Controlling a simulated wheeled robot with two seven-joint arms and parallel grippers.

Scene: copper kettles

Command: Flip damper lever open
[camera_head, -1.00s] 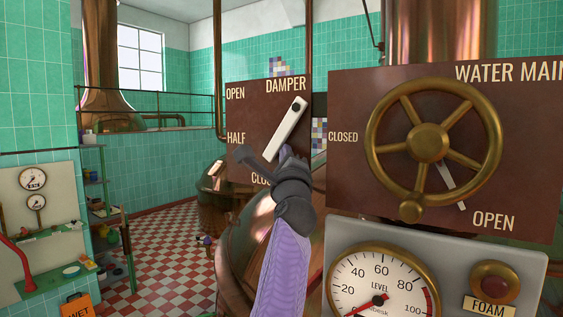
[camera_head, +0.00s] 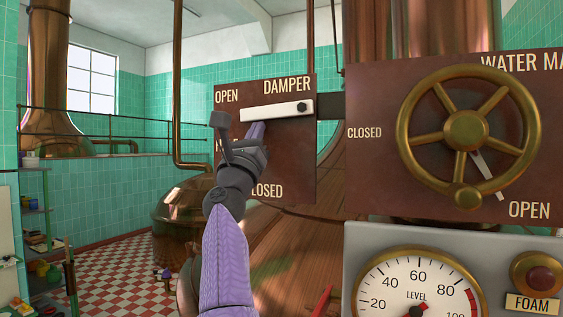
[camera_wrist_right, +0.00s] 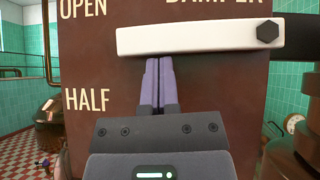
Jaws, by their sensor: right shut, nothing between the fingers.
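The white damper lever (camera_head: 277,110) pivots on a dark bolt at its right end, on a brown board (camera_head: 290,165) marked OPEN, CLOSED and DAMPER. It lies nearly level, its free end pointing left and slightly down, a little below the OPEN label. In the right wrist view the lever (camera_wrist_right: 200,37) crosses the top, between the OPEN and HALF labels. My right gripper (camera_head: 257,132) is shut and empty. Its purple fingertips (camera_wrist_right: 159,64) are just under the lever's lower edge, at or very near contact. My left gripper is not in view.
A brass water main wheel (camera_head: 466,130) stands on another board to the right. Below it are a level gauge (camera_head: 417,285) and a red foam button (camera_head: 542,279). A copper kettle (camera_head: 185,212) is behind at the left, with open tiled floor beyond.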

